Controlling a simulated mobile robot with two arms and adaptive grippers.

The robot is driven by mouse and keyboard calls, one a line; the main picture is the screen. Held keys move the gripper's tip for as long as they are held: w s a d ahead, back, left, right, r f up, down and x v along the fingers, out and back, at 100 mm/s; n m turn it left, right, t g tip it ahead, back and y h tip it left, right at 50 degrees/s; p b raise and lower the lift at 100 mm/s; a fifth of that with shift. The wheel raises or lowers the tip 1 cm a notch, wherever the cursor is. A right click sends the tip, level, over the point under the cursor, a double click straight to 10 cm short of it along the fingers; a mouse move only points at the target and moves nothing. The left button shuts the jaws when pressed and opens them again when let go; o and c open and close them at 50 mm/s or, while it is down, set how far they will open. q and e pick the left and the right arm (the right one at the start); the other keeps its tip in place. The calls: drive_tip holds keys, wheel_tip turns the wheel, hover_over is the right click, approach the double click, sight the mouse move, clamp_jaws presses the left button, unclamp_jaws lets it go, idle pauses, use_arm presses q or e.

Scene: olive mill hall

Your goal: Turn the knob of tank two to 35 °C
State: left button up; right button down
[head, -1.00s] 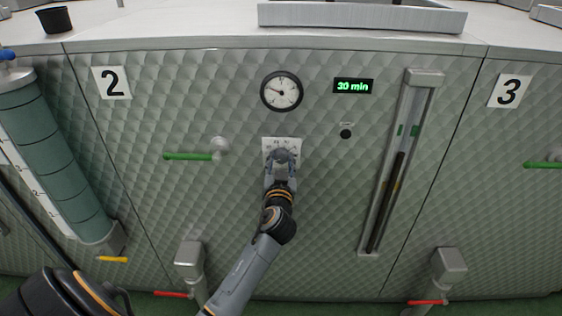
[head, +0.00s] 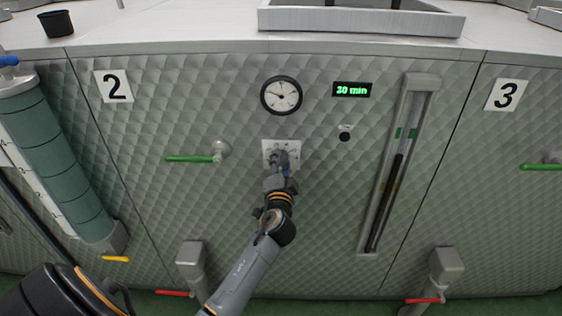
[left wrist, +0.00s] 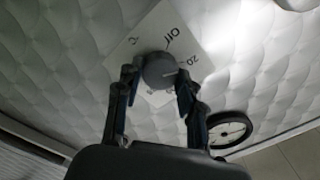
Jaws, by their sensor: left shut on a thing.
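Tank two is the quilted metal front (head: 150,110) with the sign "2" (head: 114,87). Its knob is a round grey dial (left wrist: 157,71) on a white scale plate (head: 268,146), below the round gauge (head: 281,96). My left gripper (head: 283,159) is at the knob, its fingers on either side of it and shut on it. In the left wrist view the plate shows "20" and "°C" near the knob. A light mark on the knob points roughly toward the "20" side; its exact setting is too small to read. In the head view the gripper mostly hides the knob. My right gripper is not in view.
A green-handled valve (head: 190,159) is left of the knob. A "30 min" display (head: 352,90), a black button (head: 345,137) and a level tube (head: 391,180) are to its right. Red-handled outlets (head: 174,293) are low down. Sign "3" (head: 507,95) marks the neighbouring tank.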

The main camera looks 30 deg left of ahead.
use_arm(q)
drive_tip(key=m+p, duration=0.2)
drive_tip(key=m, duration=0.4)
drive_tip(key=shift+r+m, duration=0.1)
drive_tip(key=shift+m, duration=0.2)
drive_tip(key=m+p, duration=0.7)
drive_tip(key=m, duration=0.5)
drive_tip(key=shift+m, duration=0.4)
drive_tip(key=m+p, duration=0.2)
drive_tip(key=m, duration=0.1)
drive_tip(key=shift+f+m+p, duration=0.25)
drive_tip(key=shift+m+p, duration=0.35)
drive_tip(key=shift+m, duration=0.6)
drive_tip(key=o, duration=1.2)
